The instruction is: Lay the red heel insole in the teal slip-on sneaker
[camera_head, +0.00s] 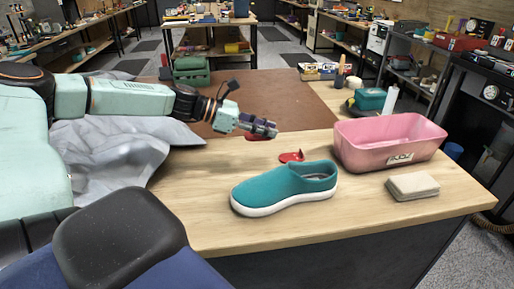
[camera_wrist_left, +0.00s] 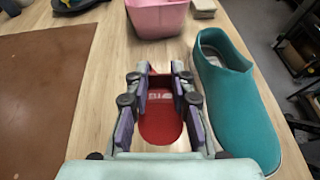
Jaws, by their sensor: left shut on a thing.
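The teal slip-on sneaker (camera_head: 275,188) stands upright on the bench, white sole down, its opening toward the right. Its opening and teal upper also show at the right in the wrist view (camera_wrist_left: 240,105). My left gripper (camera_head: 272,129) is above the bench, behind the sneaker. In the wrist view its fingers (camera_wrist_left: 160,85) close around red material of the heel insole (camera_wrist_left: 160,122), which has white marking. In the head view, red shows under the gripper and on the bench behind the sneaker (camera_head: 290,156); how these red parts join is unclear. My right gripper is out of view.
A pink bin (camera_head: 375,157) stands right of the sneaker, with a beige block (camera_head: 412,186) in front of it. A brown mat (camera_head: 215,88) covers the back of the bench (camera_head: 205,220). Grey crumpled fabric (camera_head: 115,160) lies at the left. The front bench area is clear.

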